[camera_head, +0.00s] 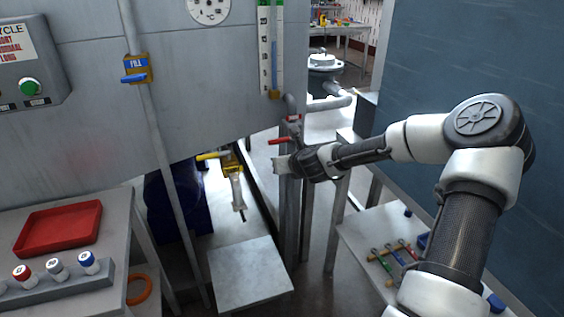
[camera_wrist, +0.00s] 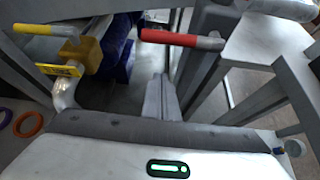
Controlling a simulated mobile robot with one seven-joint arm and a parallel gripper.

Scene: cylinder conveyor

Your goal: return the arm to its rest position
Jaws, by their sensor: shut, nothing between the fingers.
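My arm reaches in from the right side of the head view, bent at a dark elbow joint. My gripper (camera_head: 279,164) is at its left end, just below a red valve handle, over the gap between the machine and the right-hand bench. In the wrist view my gripper's fingers (camera_wrist: 162,97) are together with nothing between them. The red valve handle (camera_head: 284,141) shows in the wrist view (camera_wrist: 168,37) beyond the fingertips, apart from them. A yellow-handled valve (camera_head: 210,156) lies to the left of my gripper.
A bench with a red tray (camera_head: 60,227) and capped vials (camera_head: 55,267) stands at left. A grey stool-like block (camera_head: 249,272) is below. A right-hand bench (camera_head: 365,242) holds tools under my arm. A blue-grey wall (camera_head: 470,60) is behind my elbow.

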